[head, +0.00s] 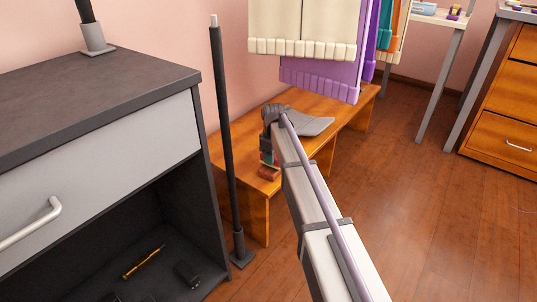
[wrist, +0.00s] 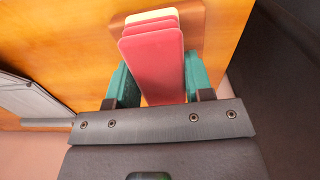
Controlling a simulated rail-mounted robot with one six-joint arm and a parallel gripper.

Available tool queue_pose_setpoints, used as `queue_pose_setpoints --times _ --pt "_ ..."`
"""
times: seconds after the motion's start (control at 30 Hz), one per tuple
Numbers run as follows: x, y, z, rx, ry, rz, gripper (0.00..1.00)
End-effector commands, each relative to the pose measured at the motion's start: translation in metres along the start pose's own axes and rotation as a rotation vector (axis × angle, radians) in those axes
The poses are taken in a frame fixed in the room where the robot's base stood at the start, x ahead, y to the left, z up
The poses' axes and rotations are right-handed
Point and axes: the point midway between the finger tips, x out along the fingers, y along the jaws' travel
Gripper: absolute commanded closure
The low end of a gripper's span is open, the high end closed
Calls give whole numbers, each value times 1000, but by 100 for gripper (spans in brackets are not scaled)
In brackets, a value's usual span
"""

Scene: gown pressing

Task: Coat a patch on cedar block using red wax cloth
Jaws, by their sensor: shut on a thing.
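My gripper (wrist: 156,75) is shut on the red wax cloth (wrist: 152,65), a layered red pad with a cream edge, between its teal fingers. The cedar block (wrist: 194,22) is a brown piece at the far end of the cloth, partly hidden by it. In the head view the block (head: 268,174) lies near the left end of the wooden bench (head: 238,150), with my gripper (head: 268,158) just above it. The cloth's far end overlaps the block in the wrist view; I cannot tell whether they touch.
A flat grey item (head: 312,126) lies on the bench, right of my gripper. Cream and purple garments (head: 318,78) hang over the bench. A dark upright pole (head: 228,140) and a grey cabinet (head: 100,140) stand to the left. The floor at right is open.

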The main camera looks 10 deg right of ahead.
Motion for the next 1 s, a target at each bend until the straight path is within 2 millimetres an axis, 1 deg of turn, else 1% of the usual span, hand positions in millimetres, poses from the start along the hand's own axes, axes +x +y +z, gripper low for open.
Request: queue_pose_setpoints --times 0.4,0.9,1.0 --pt "0 0 -1 0 0 0 79" --pt "13 0 -1 0 0 0 79" --pt "12 0 -1 0 0 0 79"
